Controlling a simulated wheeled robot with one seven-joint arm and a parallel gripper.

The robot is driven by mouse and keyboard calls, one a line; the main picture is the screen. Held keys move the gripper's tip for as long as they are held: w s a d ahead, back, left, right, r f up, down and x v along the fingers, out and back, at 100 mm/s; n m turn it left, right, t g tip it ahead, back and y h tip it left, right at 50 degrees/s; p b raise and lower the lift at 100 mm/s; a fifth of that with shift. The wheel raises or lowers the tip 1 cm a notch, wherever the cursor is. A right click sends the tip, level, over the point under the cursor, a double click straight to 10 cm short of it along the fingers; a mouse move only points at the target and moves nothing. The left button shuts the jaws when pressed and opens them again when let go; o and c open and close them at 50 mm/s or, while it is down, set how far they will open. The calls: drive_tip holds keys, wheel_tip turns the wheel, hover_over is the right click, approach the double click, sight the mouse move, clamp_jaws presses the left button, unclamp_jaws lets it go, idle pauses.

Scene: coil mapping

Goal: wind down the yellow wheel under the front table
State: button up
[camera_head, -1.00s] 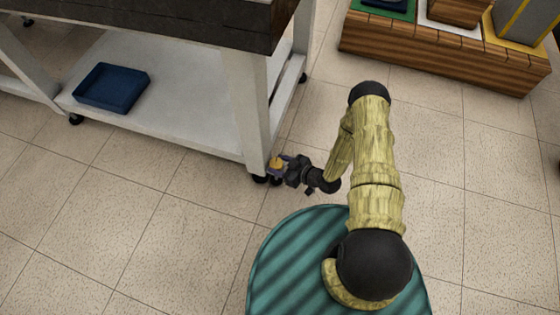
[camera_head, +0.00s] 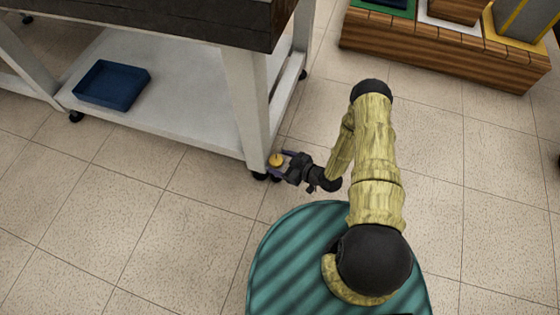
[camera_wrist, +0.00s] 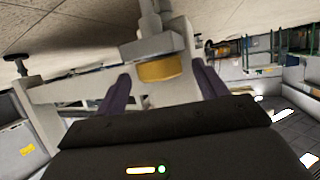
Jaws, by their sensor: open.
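The yellow wheel (camera_head: 275,160) sits low at the near right leg of the front table (camera_head: 248,110), just above a black caster. My gripper (camera_head: 279,162) is at the wheel, reaching from the right, with its jaws apart. In the wrist view the yellow wheel (camera_wrist: 160,70) lies between and just ahead of the two purple-grey fingers of my gripper (camera_wrist: 162,82).
A blue tray (camera_head: 112,84) lies on the table's white lower shelf (camera_head: 170,105). A wooden platform (camera_head: 440,52) with coloured mats stands at the back right.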

drive_tip(key=p+v, duration=0.6)
drive_tip(key=v, duration=1)
drive_tip(key=shift+s+d+p, duration=0.2)
drive_tip(key=shift+d+p, duration=0.1)
drive_tip(key=shift+d, duration=0.05)
